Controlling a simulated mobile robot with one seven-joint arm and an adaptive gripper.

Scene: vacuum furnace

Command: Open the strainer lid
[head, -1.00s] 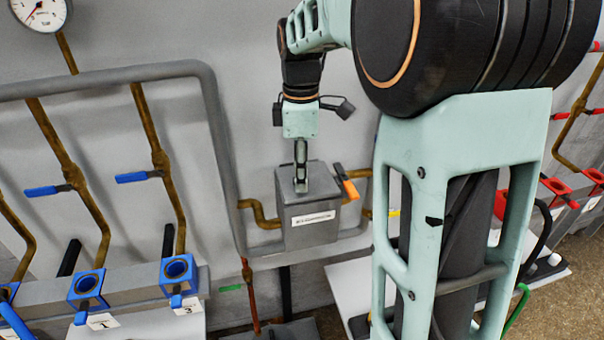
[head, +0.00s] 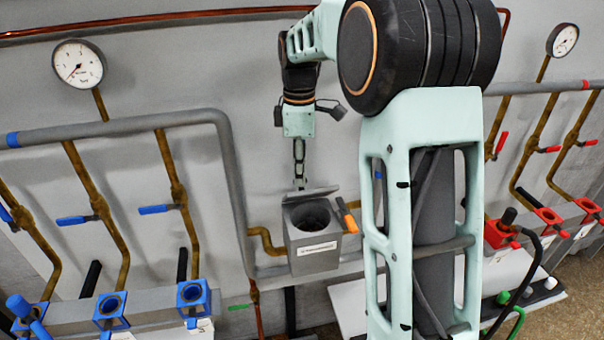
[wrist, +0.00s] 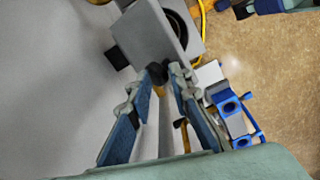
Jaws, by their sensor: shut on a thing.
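The strainer (head: 318,262) is a grey box with a white label on its front, on the pipe in the middle of the head view. Its lid (head: 311,195) is tilted up at the back, and the round dark opening (head: 311,215) shows below it. My gripper (head: 300,184) points down at the raised lid. In the wrist view my gripper (wrist: 168,74) is shut on a small dark knob (wrist: 180,73), which looks to be on the lid. Grey lid and box surfaces (wrist: 146,38) show beside part of the round opening. The hinge is hidden.
An orange-handled valve (head: 346,214) stands close at the strainer's right. A thick grey pipe (head: 232,180) runs down at its left. Blue valves (head: 110,305) are at the left and red ones (head: 548,215) at the right.

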